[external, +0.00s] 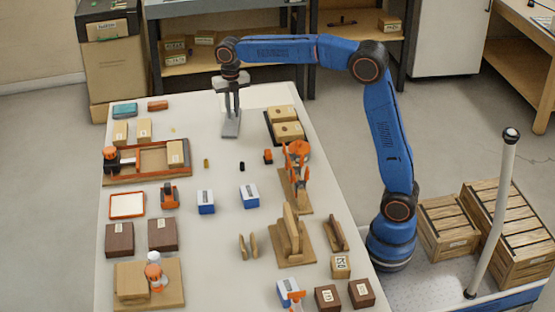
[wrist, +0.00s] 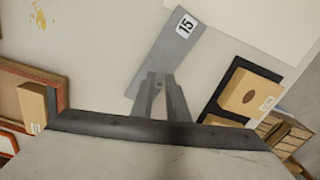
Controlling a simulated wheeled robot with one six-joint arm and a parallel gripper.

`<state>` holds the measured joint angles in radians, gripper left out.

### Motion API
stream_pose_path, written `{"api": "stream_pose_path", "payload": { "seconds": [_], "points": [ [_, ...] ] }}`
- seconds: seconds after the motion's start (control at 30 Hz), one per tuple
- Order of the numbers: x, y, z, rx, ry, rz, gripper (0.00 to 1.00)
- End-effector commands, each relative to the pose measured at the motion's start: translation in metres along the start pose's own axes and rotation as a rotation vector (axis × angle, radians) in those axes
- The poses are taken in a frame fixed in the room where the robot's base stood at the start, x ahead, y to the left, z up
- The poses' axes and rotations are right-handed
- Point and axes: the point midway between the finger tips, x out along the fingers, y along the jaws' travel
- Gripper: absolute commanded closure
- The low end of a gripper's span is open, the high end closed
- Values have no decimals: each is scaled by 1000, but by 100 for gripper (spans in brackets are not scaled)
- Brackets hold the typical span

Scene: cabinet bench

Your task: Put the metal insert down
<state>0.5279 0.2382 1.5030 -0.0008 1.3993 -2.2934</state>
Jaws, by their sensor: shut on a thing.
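My gripper (external: 230,103) points down over the far part of the white table and is shut on the grey metal insert (external: 231,126). In the wrist view the two fingers of my gripper (wrist: 161,80) meet at the insert (wrist: 165,55), a flat grey piece with a white label reading 15 at its far end. I cannot tell whether the insert touches the table top (external: 215,168) or hangs just above it.
A dark tray with cardboard boxes (external: 287,131) stands right of the insert; it also shows in the wrist view (wrist: 247,94). An orange-rimmed wooden tray (external: 140,177) lies nearer on the left. Small dark pieces (external: 242,166) lie nearer. The table around the insert is clear.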

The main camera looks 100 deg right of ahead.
Motion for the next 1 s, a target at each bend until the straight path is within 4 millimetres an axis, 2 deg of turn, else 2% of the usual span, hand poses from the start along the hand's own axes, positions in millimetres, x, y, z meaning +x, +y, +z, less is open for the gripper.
{"api": "stream_pose_path", "payload": {
  "seconds": [0.1, 0.47, 0.5, 0.57, 0.87, 1.0],
  "points": [
    [12, 0, 0, 0, 0, 0, 100],
    [16, 0, 0, 0, 0, 0, 100],
    [16, 0, 0, 0, 0, 0, 81],
    [16, 0, 0, 0, 0, 0, 67],
    [15, 0, 0, 0, 0, 0, 67],
    [6, 0, 0, 0, -1, 2, 67]
  ]
}}
